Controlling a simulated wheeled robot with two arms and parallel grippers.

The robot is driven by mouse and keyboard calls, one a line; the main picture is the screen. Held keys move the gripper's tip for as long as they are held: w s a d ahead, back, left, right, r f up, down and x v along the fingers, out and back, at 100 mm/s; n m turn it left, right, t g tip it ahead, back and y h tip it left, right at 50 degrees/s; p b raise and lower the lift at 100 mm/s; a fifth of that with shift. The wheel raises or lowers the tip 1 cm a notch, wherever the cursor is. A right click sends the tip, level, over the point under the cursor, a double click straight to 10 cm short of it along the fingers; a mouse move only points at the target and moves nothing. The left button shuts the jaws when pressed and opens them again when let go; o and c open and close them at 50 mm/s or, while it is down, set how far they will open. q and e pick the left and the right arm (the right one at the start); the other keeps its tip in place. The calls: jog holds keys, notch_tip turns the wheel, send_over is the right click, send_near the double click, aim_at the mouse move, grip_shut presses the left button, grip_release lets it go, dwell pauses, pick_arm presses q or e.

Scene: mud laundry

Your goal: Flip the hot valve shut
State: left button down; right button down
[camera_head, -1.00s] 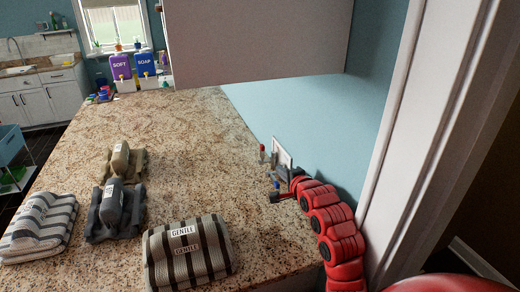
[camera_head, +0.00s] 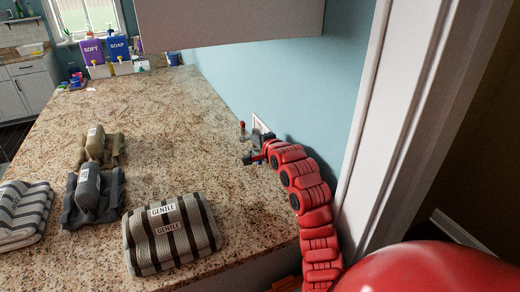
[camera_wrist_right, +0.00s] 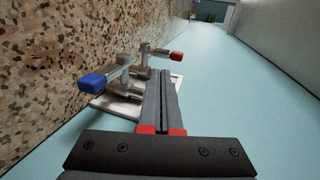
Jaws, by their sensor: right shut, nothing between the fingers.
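The hot valve's red handle (camera_head: 241,125) stands upright by the wall at the right of the counter. In the right wrist view the red handle (camera_wrist_right: 176,55) sits on a metal stem, beyond my fingertips. The blue handle (camera_wrist_right: 92,83) lies left of my fingers, pointing toward the counter; a bit of blue shows below my gripper in the head view. Both valves come out of a white wall plate (camera_head: 259,124). My right gripper (camera_wrist_right: 163,73) is shut and empty, close to the valves. Whether it touches a stem I cannot tell. My left gripper is out of view.
A striped towel roll (camera_head: 171,232) labelled GENTLE lies at the counter's front. Grey (camera_head: 88,190) and tan (camera_head: 95,143) bundles lie left. SOFT (camera_head: 93,52) and SOAP (camera_head: 118,48) dispensers stand at the back. A cabinet (camera_head: 230,22) hangs above. The middle of the speckled counter (camera_head: 165,130) is clear.

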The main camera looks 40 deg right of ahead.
aim_at(244, 130)
jog(key=x, duration=0.1)
jog(key=b+x, duration=0.1)
jog(key=x, duration=0.3)
jog(key=shift+w+d+r+b, duration=0.15)
jog(key=shift+r+b, duration=0.1)
jog(key=shift+b, duration=0.15)
jog(key=shift+w+d, duration=0.2)
jog(key=shift+w, duration=0.75)
jog(key=shift+a+r, duration=0.1)
